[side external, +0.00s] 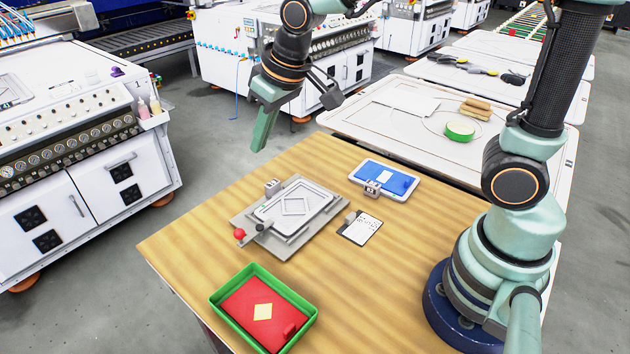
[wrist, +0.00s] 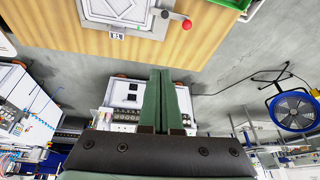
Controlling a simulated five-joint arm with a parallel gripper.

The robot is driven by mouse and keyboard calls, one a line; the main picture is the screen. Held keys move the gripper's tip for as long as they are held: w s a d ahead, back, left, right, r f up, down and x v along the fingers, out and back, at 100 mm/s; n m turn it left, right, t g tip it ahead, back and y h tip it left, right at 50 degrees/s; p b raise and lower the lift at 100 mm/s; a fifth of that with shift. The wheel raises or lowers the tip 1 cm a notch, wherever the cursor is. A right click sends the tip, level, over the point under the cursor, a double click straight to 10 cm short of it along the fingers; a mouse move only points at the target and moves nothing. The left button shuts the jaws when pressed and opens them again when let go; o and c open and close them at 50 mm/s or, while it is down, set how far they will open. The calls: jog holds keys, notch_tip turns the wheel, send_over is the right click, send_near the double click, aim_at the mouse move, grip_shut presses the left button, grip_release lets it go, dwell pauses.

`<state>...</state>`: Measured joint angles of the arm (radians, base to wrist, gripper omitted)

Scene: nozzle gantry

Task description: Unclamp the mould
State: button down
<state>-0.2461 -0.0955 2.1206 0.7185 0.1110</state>
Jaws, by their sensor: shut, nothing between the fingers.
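The mould (side external: 318,203), a pale plate with a diamond outline, lies in a grey metal fixture (side external: 250,222) on the wooden table. A lever with a red knob (side external: 239,234) and a dark knob (side external: 260,227) sit at the fixture's near left corner. In the wrist view, the mould (wrist: 120,8) is cut by the top edge, with the red knob (wrist: 187,24) at its right. My gripper (side external: 260,143) is shut and empty, raised beyond the table's back edge and apart from the fixture. Its closed fingers (wrist: 160,72) also show in the wrist view.
A green tray (side external: 218,298) with a red piece stands at the front. A blue plate (side external: 398,181) and a dotted card (side external: 360,228) lie right of the fixture. The table's left side (side external: 185,245) is clear.

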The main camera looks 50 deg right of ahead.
jog(key=w+a+f, duration=0.4)
jog(key=a+f, duration=0.2)
jog(key=a, duration=0.1)
jog(key=shift+n+g, duration=0.3)
jog(key=shift+n, duration=0.1)
jog(key=shift+a, duration=0.1)
jog(key=x, duration=1)
jog(key=shift+d, duration=0.2)
jog(key=shift+s+d+f, duration=0.15)
jog(key=shift+s+d, duration=0.05)
jog(key=shift+s, duration=0.8)
jog(key=shift+s+d+f, duration=0.15)
jog(key=shift+s+f, duration=0.05)
jog(key=shift+s, duration=0.75)
